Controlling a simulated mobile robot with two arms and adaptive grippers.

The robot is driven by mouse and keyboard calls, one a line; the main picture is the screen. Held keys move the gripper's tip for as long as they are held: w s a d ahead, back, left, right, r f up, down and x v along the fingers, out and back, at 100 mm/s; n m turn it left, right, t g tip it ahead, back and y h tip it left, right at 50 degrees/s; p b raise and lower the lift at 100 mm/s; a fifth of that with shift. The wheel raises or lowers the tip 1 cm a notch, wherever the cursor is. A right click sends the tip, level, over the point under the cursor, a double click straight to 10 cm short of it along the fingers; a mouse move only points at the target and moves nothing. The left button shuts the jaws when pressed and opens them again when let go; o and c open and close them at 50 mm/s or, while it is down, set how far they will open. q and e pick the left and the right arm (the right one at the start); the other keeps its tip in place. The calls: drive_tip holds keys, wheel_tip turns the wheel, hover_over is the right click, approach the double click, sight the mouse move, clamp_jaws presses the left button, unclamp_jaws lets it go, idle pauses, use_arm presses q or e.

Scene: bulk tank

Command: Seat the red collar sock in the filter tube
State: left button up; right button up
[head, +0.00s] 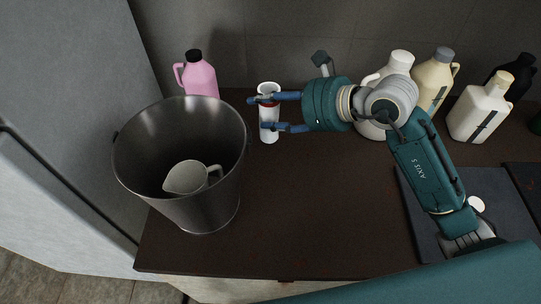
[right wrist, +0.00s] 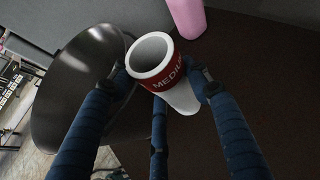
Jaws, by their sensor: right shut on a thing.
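The red collar sock (head: 268,136) is a white cylinder with a red band near its open top. In the right wrist view the sock (right wrist: 178,96) shows a thick white rim, a red band with the lettering "MEDIU", and a white body below that narrows. My right gripper (head: 259,113) is shut on it, with blue fingers on either side of it; they also show in the right wrist view (right wrist: 163,78). The sock looks roughly upright; I cannot tell whether its lower end touches the counter. I cannot make out a separate filter tube. My left gripper is not in view.
A steel bucket (head: 222,190) holding a cream jug (head: 185,178) stands left of the sock. A pink bottle (head: 199,78) is behind it. Several bottles, including a white one (head: 400,64), line the back right. A dark tray (head: 419,215) lies at right. The middle counter (head: 310,210) is clear.

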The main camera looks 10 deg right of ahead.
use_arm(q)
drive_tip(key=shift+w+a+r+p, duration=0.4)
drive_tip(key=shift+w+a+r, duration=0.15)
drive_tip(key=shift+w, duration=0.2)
use_arm(e)
wheel_tip(320, 180, down, 17)
drive_tip(key=shift+f, duration=0.2)
drive_tip(key=shift+f, duration=0.2)
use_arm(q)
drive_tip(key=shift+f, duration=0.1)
use_arm(e)
drive_tip(key=o, duration=1.1)
drive_tip(key=shift+r, duration=0.1)
